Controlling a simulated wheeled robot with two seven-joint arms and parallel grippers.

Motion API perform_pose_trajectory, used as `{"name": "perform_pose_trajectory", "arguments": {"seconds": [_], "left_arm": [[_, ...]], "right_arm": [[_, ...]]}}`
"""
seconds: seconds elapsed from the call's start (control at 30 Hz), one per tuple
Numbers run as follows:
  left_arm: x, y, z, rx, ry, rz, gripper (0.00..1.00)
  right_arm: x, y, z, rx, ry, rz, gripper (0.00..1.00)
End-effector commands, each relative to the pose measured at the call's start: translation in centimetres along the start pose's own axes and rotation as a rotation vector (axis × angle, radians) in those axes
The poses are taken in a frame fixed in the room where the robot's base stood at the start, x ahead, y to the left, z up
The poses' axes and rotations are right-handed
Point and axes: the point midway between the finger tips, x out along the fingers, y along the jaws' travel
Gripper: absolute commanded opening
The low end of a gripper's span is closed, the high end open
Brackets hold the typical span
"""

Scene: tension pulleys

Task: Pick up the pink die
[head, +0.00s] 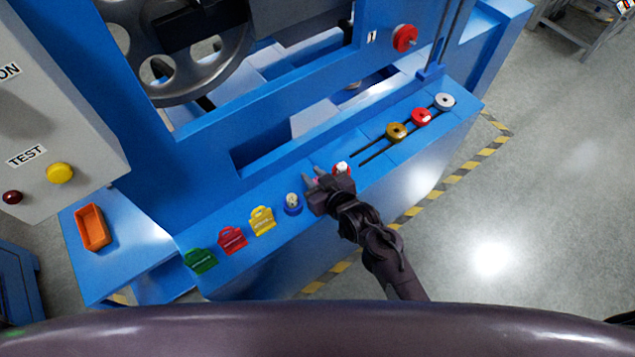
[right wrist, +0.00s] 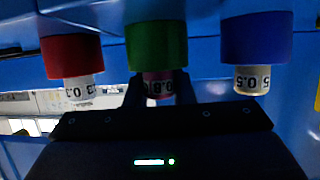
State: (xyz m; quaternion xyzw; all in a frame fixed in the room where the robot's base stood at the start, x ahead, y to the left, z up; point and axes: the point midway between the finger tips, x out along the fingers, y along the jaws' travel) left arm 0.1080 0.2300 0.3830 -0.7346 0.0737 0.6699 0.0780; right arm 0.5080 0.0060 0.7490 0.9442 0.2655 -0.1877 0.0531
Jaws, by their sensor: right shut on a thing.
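The pink die (right wrist: 158,86) is between the fingers of my right gripper (right wrist: 160,92) in the right wrist view. In the head view my right gripper (head: 314,181) is over the blue bench, and only a small pink patch of the die (head: 316,181) shows; the green holder is hidden there. The gripper is shut on the die. My left gripper is not in view.
A die in a blue holder (head: 292,204) and one in a red holder (head: 342,168) stand close on either side. Coloured tags (head: 232,239) lie to the left, pulleys (head: 396,132) to the right. An orange tray (head: 93,227) sits far left.

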Motion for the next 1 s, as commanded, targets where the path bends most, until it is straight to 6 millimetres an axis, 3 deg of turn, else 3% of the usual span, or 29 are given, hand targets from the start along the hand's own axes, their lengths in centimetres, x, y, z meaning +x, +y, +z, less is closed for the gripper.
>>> {"name": "perform_pose_trajectory", "arguments": {"seconds": [0.27,0.47,1.0], "left_arm": [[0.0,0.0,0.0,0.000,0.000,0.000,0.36],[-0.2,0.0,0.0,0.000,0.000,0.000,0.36],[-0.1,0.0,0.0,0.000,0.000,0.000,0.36]], "right_arm": [[-0.1,0.0,-0.3,0.000,0.001,0.000,0.00],[-1.0,0.0,-2.4,-0.002,0.002,0.000,0.00],[-6.4,0.0,-15.6,-0.002,0.005,0.000,0.00]]}}
